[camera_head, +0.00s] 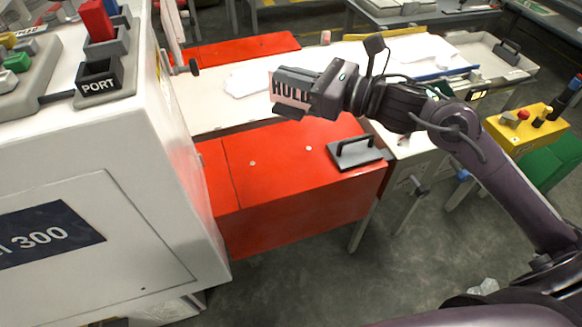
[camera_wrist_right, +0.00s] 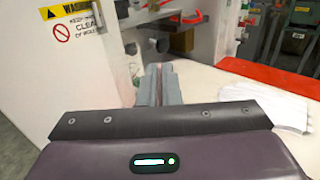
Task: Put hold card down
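The HOLD card (camera_head: 291,88) is a pale plate with dark letters, seen in the head view above the red-and-white table. My right gripper (camera_head: 296,88) reaches in from the right and is shut on the card, holding it up over the table. My left gripper is not in view.
A white machine (camera_head: 110,180) with a PORT box (camera_head: 99,82) stands on the left. A red cover (camera_head: 285,160) fills the near table, with a black-handled plate (camera_head: 355,152) at its right. Much of the red cover is clear. A yellow control box (camera_head: 525,130) stands at right.

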